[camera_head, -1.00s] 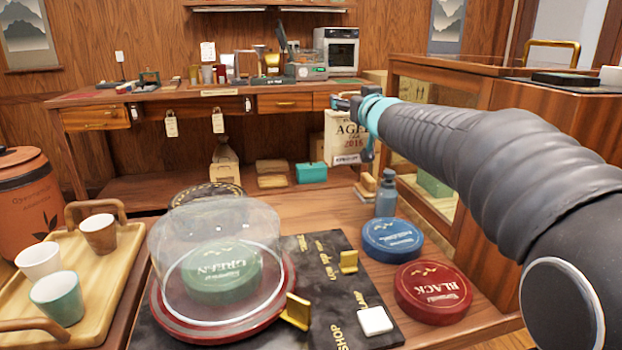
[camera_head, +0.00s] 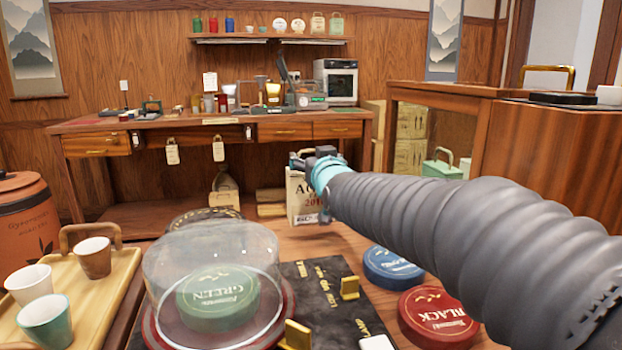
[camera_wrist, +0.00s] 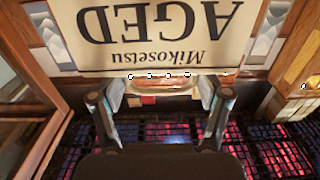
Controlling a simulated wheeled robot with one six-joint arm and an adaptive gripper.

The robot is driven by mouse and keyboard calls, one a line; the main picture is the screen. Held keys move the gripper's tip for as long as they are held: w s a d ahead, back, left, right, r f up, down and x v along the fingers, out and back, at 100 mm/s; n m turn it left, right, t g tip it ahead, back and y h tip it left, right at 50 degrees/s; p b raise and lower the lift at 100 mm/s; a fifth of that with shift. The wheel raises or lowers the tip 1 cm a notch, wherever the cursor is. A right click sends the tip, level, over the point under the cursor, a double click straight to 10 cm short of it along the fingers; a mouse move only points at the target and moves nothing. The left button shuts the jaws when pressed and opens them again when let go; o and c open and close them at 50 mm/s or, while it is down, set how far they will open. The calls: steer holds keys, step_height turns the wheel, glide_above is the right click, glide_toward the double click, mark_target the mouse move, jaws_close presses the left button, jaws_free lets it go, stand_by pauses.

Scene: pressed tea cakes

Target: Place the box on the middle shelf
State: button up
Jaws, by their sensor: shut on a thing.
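The box (camera_head: 303,200) is pale with dark lettering "AGED" and "2016". It hangs upright below my gripper (camera_head: 303,158), near the front of the wooden desk. In the wrist view the box (camera_wrist: 150,35) fills the top, its lettering upside down. My gripper (camera_wrist: 162,92) is shut on its brown handle (camera_wrist: 160,82), with one finger on each side. A wall shelf (camera_head: 268,39) is high at the back, the desk top (camera_head: 200,122) is below it, and a lower desk shelf (camera_head: 140,215) is near the floor. I cannot tell which is the middle shelf.
A glass dome (camera_head: 212,255) over a green tin, a blue tin (camera_head: 392,265), a red tin (camera_head: 438,312) and a tray (camera_head: 115,290) with cups stand in front. A glass-fronted cabinet (camera_head: 500,130) is at right. The left of the lower desk shelf is clear.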

steer(key=shift+s+a+f, duration=0.1)
steer(key=shift+a+f, duration=0.05)
steer(key=shift+f, duration=2.1)
steer(key=o, duration=1.7)
